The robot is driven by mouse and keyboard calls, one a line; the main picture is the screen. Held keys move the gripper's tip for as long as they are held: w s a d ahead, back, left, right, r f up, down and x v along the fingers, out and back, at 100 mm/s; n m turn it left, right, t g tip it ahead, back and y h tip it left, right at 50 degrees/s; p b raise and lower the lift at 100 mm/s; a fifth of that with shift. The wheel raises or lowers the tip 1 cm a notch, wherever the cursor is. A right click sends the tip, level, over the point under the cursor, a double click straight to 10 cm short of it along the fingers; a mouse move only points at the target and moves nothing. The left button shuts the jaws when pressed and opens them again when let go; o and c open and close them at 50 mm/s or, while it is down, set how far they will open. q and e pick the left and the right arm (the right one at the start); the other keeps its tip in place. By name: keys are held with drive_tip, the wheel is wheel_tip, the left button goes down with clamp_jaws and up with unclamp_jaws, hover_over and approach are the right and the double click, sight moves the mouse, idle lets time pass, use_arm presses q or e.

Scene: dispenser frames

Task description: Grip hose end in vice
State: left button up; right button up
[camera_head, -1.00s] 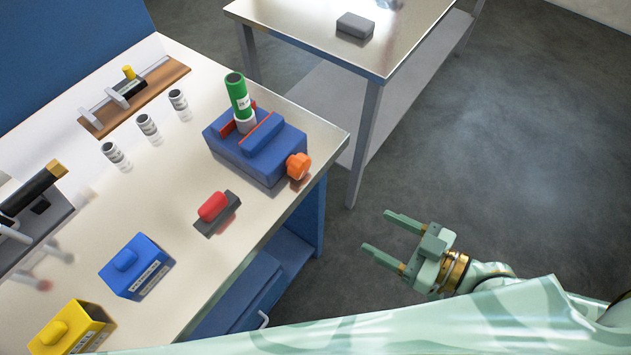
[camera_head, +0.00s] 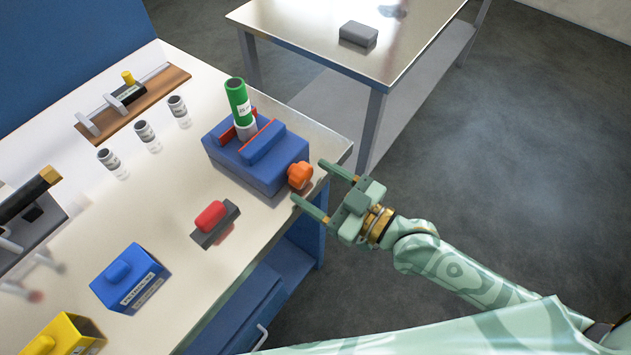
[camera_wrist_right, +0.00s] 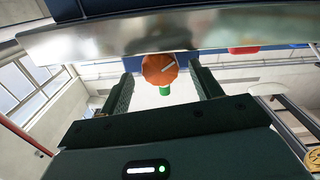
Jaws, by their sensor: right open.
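The blue vice (camera_head: 262,160) with red-edged jaws stands at the bench's right corner. The green hose end (camera_head: 238,96) with its grey metal fitting stands upright between the vice jaws. The orange knob (camera_head: 300,175) is on the vice's front right side. My right gripper (camera_head: 308,182) is open and empty, its two fingers pointing at the knob in the head view. In the right wrist view the knob (camera_wrist_right: 160,68) shows between the open fingers, farther off, with the green hose end (camera_wrist_right: 165,90) partly hidden behind it. My left gripper is not in view.
A red piece on a dark base (camera_head: 214,222) lies in front of the vice. A blue box (camera_head: 130,278) and a yellow box (camera_head: 66,338) stand nearer. Several grey fittings (camera_head: 146,135) stand behind. Bare bench edge (camera_head: 335,143) lies near the gripper; a second table (camera_head: 290,25) stands beyond.

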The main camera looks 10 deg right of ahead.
drive_tip(key=shift+w+a, duration=0.25)
drive_tip(key=c, duration=1)
drive_tip(key=shift+o, duration=0.2)
drive_tip(key=m+p, duration=0.3)
drive_tip(key=shift+r+m, duration=0.3)
drive_tip(key=shift+r, duration=0.05)
drive_tip(key=shift+f+m+p, duration=0.1)
drive_tip(key=shift+m+p, duration=0.25)
drive_tip(key=shift+m, duration=0.35)
drive_tip(key=shift+f+m, duration=0.2)
drive_tip(key=shift+m, duration=0.2)
drive_tip(key=o, duration=1)
drive_tip(key=shift+c, duration=0.2)
